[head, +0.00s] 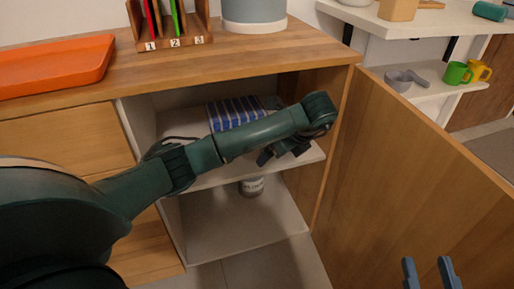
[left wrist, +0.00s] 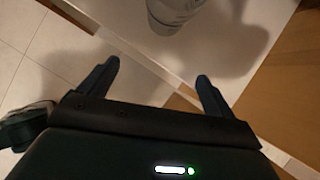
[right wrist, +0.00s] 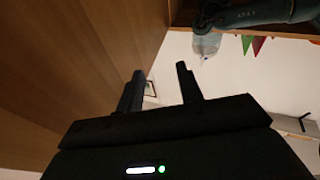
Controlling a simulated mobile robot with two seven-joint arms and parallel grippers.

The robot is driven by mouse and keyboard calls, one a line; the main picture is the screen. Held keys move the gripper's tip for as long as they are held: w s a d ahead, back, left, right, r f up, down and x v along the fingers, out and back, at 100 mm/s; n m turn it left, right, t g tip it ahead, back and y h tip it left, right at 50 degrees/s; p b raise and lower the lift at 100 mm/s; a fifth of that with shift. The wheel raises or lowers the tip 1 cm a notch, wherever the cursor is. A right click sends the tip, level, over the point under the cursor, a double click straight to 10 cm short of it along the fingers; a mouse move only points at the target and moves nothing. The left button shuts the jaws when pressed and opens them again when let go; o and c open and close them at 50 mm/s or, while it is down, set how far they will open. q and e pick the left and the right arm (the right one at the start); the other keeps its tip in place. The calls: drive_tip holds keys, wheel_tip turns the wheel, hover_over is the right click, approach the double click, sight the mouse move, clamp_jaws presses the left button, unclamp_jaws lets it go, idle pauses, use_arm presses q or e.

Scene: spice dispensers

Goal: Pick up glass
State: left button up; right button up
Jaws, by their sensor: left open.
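My left gripper (head: 285,150) reaches into the open cabinet at the front of its middle shelf. In the left wrist view its two fingers (left wrist: 157,85) are apart with nothing between them. A clear, greyish round object (left wrist: 174,14), which looks like the glass, stands on the white shelf beyond the fingertips, cut off by the top edge. I cannot make it out in the head view, where my left arm covers part of the shelf. My right gripper (head: 430,270) is open and empty at the lower right; its fingers (right wrist: 160,85) also show in the right wrist view.
The wooden cabinet door (head: 400,165) stands open on the right. A blue-striped item (head: 236,112) lies on the middle shelf behind my left arm. A labelled can (head: 251,186) stands on the bottom shelf. An orange tray (head: 55,66) is on the countertop.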

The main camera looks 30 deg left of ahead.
use_arm(q)
drive_tip(key=a+b, duration=0.1)
drive_tip(key=a, duration=0.1)
drive_tip(key=w+a+b, duration=0.1)
drive_tip(key=a, duration=0.1)
drive_tip(key=shift+w+a+f, duration=0.1)
drive_tip(key=shift+a+f, duration=0.1)
drive_tip(key=shift+a, duration=0.1)
drive_tip(key=shift+w+a+r+b, duration=0.15)
drive_tip(key=shift+w+a+b, duration=0.05)
drive_tip(key=shift+a+b, duration=0.35)
drive_tip(key=a, duration=0.1)
drive_tip(key=w+a+b, duration=0.1)
drive_tip(key=a, duration=0.1)
drive_tip(key=a+b, duration=0.1)
drive_tip(key=shift+w+a, duration=0.25)
drive_tip(key=shift+a, duration=0.1)
drive_tip(key=shift+w+a+f+b, duration=0.1)
drive_tip(key=shift+a+f+b, duration=0.15)
drive_tip(key=shift+f+b, duration=0.15)
drive_tip(key=shift+a+f, duration=0.1)
drive_tip(key=c, duration=1.2)
use_arm(e)
wheel_tip(320, 180, up, 7)
drive_tip(key=n+t+y, duration=0.1)
drive_tip(key=n+y, duration=0.5)
drive_tip(key=shift+w+d+t+y, duration=0.25)
drive_tip(key=shift+t+y, duration=0.05)
drive_tip(key=shift+t, duration=0.1)
